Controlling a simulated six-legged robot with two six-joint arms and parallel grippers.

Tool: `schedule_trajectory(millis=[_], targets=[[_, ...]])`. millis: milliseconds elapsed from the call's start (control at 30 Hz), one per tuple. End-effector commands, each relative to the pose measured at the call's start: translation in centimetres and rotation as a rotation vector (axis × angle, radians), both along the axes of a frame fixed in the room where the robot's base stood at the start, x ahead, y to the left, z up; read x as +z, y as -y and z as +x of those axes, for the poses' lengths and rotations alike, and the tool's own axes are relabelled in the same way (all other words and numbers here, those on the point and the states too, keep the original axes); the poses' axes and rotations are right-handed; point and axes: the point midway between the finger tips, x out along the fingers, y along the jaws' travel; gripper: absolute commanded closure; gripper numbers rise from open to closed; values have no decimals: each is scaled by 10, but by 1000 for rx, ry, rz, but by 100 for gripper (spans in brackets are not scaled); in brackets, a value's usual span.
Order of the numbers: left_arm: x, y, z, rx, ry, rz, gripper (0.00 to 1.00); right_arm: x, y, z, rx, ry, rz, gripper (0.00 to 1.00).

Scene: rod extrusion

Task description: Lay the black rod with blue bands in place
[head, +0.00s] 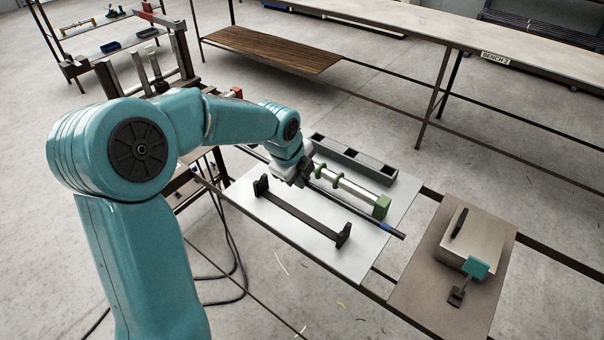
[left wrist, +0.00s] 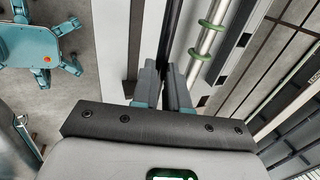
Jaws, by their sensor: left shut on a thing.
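The black rod with blue bands (head: 320,190) runs slantwise across the white board, between a black stand and a silver rod. A blue band shows near its right end. My left gripper (head: 297,180) is shut on the rod left of its middle; whether the rod is clear of the board I cannot tell. In the left wrist view the rod (left wrist: 171,40) passes between the fingers (left wrist: 163,88). The black stand (head: 303,215), a bar with an upright at each end, stands empty in front of the rod, roughly parallel to it. My right gripper is not in view.
The silver rod with green rings (head: 350,188) and green end block (head: 381,207) lies just behind the black rod. A grey compartment tray (head: 353,160) is farther back. A metal box (head: 462,240) stands on the brown board at right. The white board's front strip is clear.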

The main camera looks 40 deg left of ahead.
Motion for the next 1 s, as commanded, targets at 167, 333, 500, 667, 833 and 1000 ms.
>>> schedule_trajectory(millis=[167, 333, 500, 667, 833, 1000], targets=[[0, 1, 1, -1, 0, 0, 100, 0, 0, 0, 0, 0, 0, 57], [-1, 1, 2, -1, 1, 1, 100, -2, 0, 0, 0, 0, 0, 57], [-7, 1, 1, 0, 3, 3, 100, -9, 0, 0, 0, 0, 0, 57], [-22, 1, 1, 0, 3, 3, 100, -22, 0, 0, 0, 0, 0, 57], [-41, 1, 1, 0, 3, 3, 100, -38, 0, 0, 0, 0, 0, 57], [-60, 1, 1, 0, 2, 3, 100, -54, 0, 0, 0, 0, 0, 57]])
